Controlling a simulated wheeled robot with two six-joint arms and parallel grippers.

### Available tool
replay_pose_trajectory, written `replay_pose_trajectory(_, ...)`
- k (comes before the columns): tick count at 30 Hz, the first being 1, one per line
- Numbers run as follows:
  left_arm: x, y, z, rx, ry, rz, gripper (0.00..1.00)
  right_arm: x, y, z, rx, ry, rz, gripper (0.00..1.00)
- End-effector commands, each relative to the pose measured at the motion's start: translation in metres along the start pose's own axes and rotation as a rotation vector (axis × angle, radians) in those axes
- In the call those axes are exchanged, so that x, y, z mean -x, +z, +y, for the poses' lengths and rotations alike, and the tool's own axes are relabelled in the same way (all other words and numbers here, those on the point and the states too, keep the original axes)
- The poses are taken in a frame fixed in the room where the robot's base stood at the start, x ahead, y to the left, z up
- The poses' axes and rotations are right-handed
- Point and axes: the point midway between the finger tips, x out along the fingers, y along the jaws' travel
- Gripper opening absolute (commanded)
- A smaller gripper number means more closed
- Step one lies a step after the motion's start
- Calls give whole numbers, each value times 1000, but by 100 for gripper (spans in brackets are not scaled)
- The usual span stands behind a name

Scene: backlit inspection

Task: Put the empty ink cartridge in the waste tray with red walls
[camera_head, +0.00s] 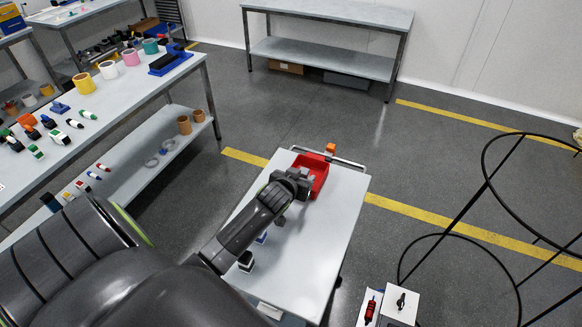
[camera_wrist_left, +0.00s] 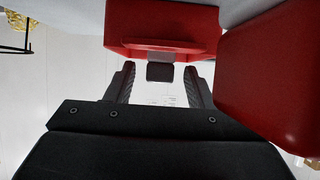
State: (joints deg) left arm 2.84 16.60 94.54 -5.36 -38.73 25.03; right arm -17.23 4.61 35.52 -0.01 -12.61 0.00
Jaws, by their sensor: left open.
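The tray with red walls (camera_head: 319,172) stands at the far end of the white cart. In the left wrist view red walls fill the top (camera_wrist_left: 160,20) and the right side (camera_wrist_left: 275,85). My left gripper (camera_head: 290,186) is at the tray's near left side. In the left wrist view the gripper (camera_wrist_left: 160,85) is open, its two fingers apart. A small black and grey block (camera_wrist_left: 160,72) shows between the fingertips, in front of the red wall. I cannot tell whether it is the empty ink cartridge. My right gripper is not in view.
On the cart top (camera_head: 318,238), a dark block with a white part (camera_head: 246,261) and a small blue piece (camera_head: 262,238) stand near my left forearm. An orange item (camera_head: 330,148) is behind the tray. A long bench (camera_head: 120,85) with several items is at left. A black wire frame (camera_head: 440,236) stands at right.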

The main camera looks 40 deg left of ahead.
Motion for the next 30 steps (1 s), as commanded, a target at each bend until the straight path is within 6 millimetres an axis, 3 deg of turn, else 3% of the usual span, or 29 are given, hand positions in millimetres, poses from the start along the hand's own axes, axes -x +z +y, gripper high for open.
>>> replay_pose_trajectory(18, 92, 1, 0, 1, 0, 0, 49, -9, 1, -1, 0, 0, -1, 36)
replay_pose_trajectory(30, 104, 0, 0, 1, 0, -1, 49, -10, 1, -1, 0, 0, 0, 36)
